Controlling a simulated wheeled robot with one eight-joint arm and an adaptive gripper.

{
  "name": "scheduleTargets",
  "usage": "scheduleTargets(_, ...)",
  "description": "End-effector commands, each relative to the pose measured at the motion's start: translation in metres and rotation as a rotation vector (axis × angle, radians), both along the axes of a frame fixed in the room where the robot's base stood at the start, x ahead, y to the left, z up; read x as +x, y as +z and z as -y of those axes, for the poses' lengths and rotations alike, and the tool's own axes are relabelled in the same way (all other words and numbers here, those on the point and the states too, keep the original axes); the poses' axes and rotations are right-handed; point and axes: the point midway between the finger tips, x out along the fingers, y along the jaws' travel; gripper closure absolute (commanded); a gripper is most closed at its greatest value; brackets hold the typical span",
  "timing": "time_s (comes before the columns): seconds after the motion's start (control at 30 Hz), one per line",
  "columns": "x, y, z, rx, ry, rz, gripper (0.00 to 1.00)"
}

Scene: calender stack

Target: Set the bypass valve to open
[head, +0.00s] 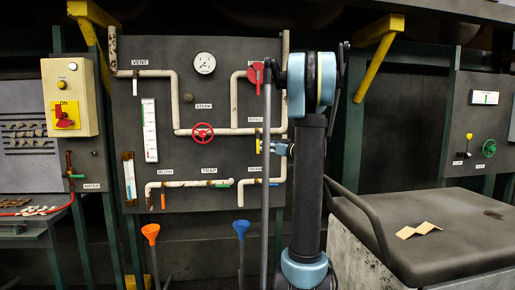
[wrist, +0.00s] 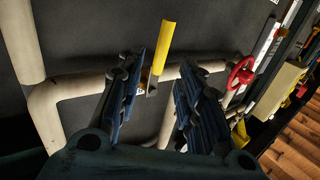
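The bypass valve has a yellow lever, seen small in the head view (head: 258,144) just below the partly hidden BYPASS label. In the wrist view the yellow lever (wrist: 164,46) stands roughly crosswise to the pale pipe. My gripper (wrist: 160,92) is open, with its two dark blue fingers spread apart on either side of the lever's metal base. No finger is clearly touching it. In the head view my gripper (head: 272,147) is beside the lever, and my arm hides part of the panel there.
A red handwheel (head: 203,132) sits on the same pipe to the left, also in the wrist view (wrist: 240,76). A red valve (head: 255,73) is above. Other pipes and levers crowd the panel (head: 215,105). A dark-topped block (head: 440,235) stands at right.

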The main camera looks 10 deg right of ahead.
Motion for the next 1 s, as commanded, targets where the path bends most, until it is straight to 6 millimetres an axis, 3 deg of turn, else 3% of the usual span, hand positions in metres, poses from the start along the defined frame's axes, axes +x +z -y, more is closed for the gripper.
scheduleTargets(0.4, 0.053, 0.0, -0.035, 0.0, 0.001, 0.0, 0.66)
scheduleTargets(0.87, 0.061, 0.0, -0.041, 0.0, -0.001, 0.0, 0.66)
scheduleTargets(1.0, 0.061, 0.0, -0.041, 0.0, -0.001, 0.0, 0.93)
